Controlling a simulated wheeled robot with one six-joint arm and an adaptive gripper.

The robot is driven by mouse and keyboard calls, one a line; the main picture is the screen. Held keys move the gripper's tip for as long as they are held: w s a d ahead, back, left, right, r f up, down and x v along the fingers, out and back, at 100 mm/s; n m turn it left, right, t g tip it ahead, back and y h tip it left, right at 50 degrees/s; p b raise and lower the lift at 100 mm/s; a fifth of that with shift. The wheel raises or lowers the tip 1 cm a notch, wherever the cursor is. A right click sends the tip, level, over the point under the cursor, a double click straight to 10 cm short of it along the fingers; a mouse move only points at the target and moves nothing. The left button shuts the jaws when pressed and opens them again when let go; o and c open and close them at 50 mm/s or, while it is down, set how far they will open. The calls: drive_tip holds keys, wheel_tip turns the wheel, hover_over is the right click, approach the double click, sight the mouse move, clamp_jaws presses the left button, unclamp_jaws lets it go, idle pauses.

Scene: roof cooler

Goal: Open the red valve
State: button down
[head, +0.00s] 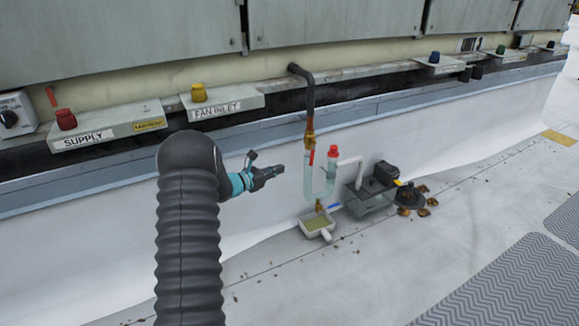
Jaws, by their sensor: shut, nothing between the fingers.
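A brass valve (310,135) sits on the dark drain pipe, with a narrow red handle (312,157) hanging down from it, roughly in line with the pipe. Below it is a clear U-shaped trap (308,185), and a red cap (333,151) tops its right-hand branch. My gripper (281,170) is shut and empty. In the picture it is just left of the trap and the red handle, pointing right. I see a gap between them, but cannot tell the depth.
A blue-handled valve (332,206) sits above a small tray (316,226) on the roof. A pump box (372,187) and brown leaves (431,202) lie to the right. SUPPLY (85,141) and FAN INLET (215,111) boxes line the ledge. Open floor lies in front.

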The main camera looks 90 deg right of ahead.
sight(311, 158)
drive_tip(key=x, duration=1.3)
drive_tip(key=shift+s+a+p, duration=0.1)
drive_tip(key=shift+p, duration=0.3)
drive_tip(key=shift+f+b, duration=0.2)
drive_tip(key=shift+b, duration=0.25)
drive_tip(key=shift+s+f+b, duration=0.15)
drive_tip(key=shift+b, duration=0.35)
drive_tip(key=b, duration=0.3)
drive_tip(key=shift+s+d+f+g+b, duration=0.2)
drive_tip(key=shift+s+d+g+b, duration=0.1)
drive_tip(key=shift+b, duration=0.1)
drive_tip(key=shift+s+d+r+b, duration=0.1)
drive_tip(key=shift+d+r+b, duration=0.1)
drive_tip(key=shift+b, duration=0.35)
drive_tip(key=shift+s+a+r, duration=0.1)
drive_tip(key=shift+s+r, duration=0.1)
drive_tip(key=shift+w, duration=0.1)
